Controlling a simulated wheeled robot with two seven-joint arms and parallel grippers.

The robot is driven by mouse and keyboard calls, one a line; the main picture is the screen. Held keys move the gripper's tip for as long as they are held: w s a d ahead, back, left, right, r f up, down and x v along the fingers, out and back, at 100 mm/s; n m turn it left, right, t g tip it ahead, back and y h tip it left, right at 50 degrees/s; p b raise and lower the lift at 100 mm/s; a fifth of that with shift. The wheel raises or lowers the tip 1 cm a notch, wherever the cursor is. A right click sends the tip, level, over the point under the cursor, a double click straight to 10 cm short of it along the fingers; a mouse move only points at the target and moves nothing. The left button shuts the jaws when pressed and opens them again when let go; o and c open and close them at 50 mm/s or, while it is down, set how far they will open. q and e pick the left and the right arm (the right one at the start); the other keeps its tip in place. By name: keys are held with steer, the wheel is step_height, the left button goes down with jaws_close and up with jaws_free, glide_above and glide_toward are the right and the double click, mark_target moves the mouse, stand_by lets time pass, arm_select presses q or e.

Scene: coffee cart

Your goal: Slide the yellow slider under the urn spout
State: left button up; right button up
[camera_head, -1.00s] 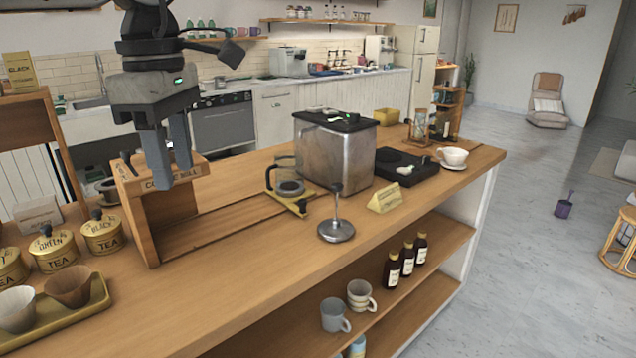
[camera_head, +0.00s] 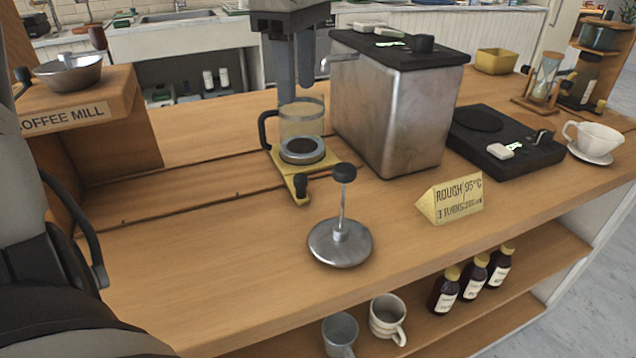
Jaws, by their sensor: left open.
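The yellow slider (camera_head: 292,176) lies in the track on the counter, just left of the steel urn (camera_head: 385,115). A small dark knob (camera_head: 300,184) stands at its front end. A glass carafe (camera_head: 302,123) with a black handle sits on the slider. The urn spout (camera_head: 342,57) sticks out on the urn's left side, up and to the right of the carafe. My left gripper (camera_head: 295,92) points down from the top, open and empty, with its fingertips near the carafe's rim in the picture. I cannot tell whether they touch it. My right gripper is not in view.
A metal tamper-like tool (camera_head: 340,240) stands in front of the slider. A yellow sign (camera_head: 450,198) and a black scale (camera_head: 506,140) are to the right. The coffee mill (camera_head: 75,105) stands at the left. The counter between mill and slider is clear.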

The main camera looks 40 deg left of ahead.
mark_target(302, 176)
arm_select(q)
step_height(302, 176, down, 16)
steer(key=shift+w+f+b, duration=0.1)
steer(key=shift+b, duration=0.75)
jaws_close()
steer(key=shift+w, duration=0.1)
